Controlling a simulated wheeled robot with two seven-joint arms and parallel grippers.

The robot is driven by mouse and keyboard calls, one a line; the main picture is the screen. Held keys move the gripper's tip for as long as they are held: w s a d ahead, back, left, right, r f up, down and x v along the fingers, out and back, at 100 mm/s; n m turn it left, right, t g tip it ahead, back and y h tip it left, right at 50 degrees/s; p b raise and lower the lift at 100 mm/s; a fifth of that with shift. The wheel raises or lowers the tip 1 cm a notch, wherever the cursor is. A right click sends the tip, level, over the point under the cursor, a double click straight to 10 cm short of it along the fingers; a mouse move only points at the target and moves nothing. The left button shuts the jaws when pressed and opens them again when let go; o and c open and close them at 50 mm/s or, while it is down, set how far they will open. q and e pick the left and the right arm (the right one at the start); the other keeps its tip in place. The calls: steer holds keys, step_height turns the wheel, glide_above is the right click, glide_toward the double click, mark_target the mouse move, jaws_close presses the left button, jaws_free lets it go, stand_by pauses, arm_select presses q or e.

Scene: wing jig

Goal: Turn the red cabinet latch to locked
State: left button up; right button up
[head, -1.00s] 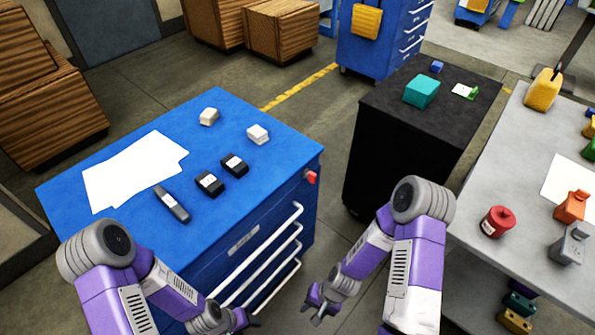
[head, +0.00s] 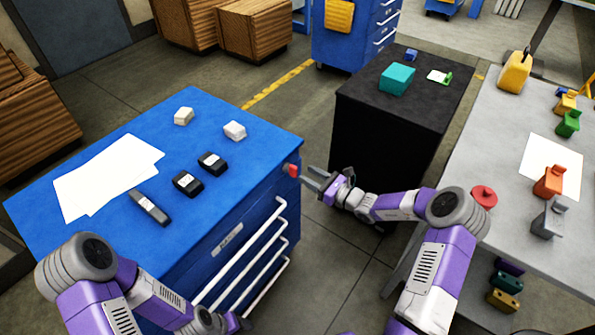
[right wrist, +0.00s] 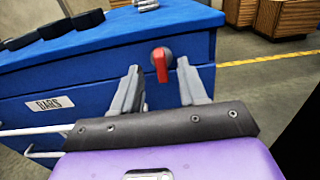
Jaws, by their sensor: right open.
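The red cabinet latch (head: 291,170) sits on the front of the blue cabinet (head: 255,215), near its top right corner. In the right wrist view the latch (right wrist: 160,64) has a round grey base and a red handle pointing down. My right gripper (head: 309,178) is open and empty, just right of the latch in the head view. In the right wrist view the latch shows beyond and between its fingertips (right wrist: 158,80), apart from both fingers. My left gripper (head: 238,322) is low in front of the cabinet drawers; its fingers are too small to read.
The blue top (head: 105,235) carries white sheets (head: 108,175), black and white blocks and a dark bar (head: 149,207). A black cabinet (head: 380,135) stands behind my right gripper. A grey table (head: 490,225) is at the right. Drawer handles (head: 240,250) jut out below the latch.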

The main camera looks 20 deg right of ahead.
mark_target(297, 169)
steer(key=b+x, duration=0.1)
steer(key=x, duration=0.4)
steer(key=shift+w+a+f, duration=0.1)
steer(key=shift+a, duration=0.05)
jaws_close()
